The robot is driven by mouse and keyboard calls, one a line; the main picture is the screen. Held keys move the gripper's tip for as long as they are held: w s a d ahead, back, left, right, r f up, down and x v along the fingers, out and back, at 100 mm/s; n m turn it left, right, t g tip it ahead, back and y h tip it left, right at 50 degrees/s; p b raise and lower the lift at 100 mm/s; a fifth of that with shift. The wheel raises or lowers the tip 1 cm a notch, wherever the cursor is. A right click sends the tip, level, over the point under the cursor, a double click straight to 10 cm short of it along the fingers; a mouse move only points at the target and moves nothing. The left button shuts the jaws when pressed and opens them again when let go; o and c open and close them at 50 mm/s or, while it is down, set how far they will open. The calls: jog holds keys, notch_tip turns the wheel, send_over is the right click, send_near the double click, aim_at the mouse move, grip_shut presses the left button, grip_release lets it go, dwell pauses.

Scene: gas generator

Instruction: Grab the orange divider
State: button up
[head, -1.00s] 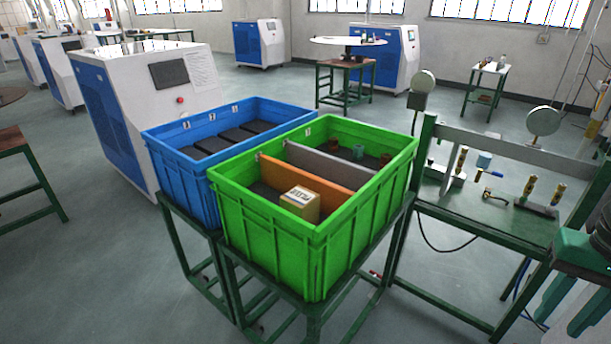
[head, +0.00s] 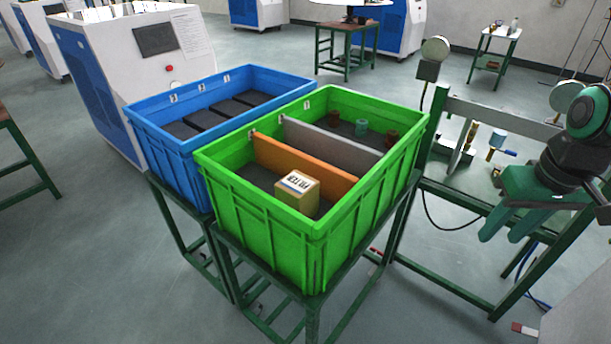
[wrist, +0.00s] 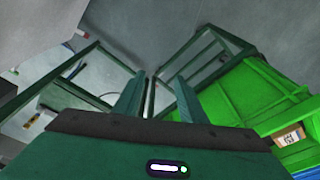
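The orange divider (head: 300,166) is a thin upright panel standing across the inside of the green crate (head: 267,238) in the head view. A grey divider (head: 325,143) stands parallel behind it. A box labelled FILTER (head: 296,194) sits in front of the orange divider. My gripper (head: 502,237) is right of the green crate, in front of the green workbench, apart from the divider. In the wrist view the two fingers of my gripper (wrist: 158,80) are spread with nothing between them. The green crate (wrist: 225,100) and the box (wrist: 290,138) show at the right there.
A blue crate (head: 168,145) with dark slots stands left of the green one, both on green stands. The workbench (head: 470,195) holds gauges and fittings. Open floor (head: 440,310) lies in front.

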jog(key=w+a+r+n+y, duration=0.1)
jog(key=w+a+n, duration=0.3)
jog(key=a, duration=0.4)
jog(key=w+a+r+n+t+y, duration=0.1)
jog(key=w+a+n+y, duration=0.1)
jog(key=a, duration=0.7)
jog(key=w+a+r+n+t+y, duration=0.1)
jog(key=w+a+n+y, duration=0.1)
jog(key=w+a+n, duration=0.3)
jog(key=shift+w+a+n, duration=0.15)
jog(key=shift+a+n, duration=0.15)
jog(key=shift+a, duration=0.7)
jog(key=shift+w+a+n, duration=0.15)
jog(key=shift+a+n, duration=0.15)
jog(key=shift+a, duration=0.65)
jog(key=w+a+y, duration=0.2)
jog(key=a, duration=0.1)
jog(key=t+y, duration=0.2)
jog(key=t, duration=0.1)
send_near(311, 158)
jog(key=shift+s+a+f+m, duration=0.25)
jog(key=shift+s+m, duration=0.05)
jog(key=shift+s, duration=0.15)
jog(key=shift+w+d+y, duration=0.1)
jog(key=shift+w+y, duration=0.2)
jog(key=shift+w, duration=0.3)
jog(key=x, duration=0.4)
jog(key=shift+w+a+f, duration=0.15)
jog(key=shift+w+a, duration=0.1)
jog(key=shift+x, duration=2.95)
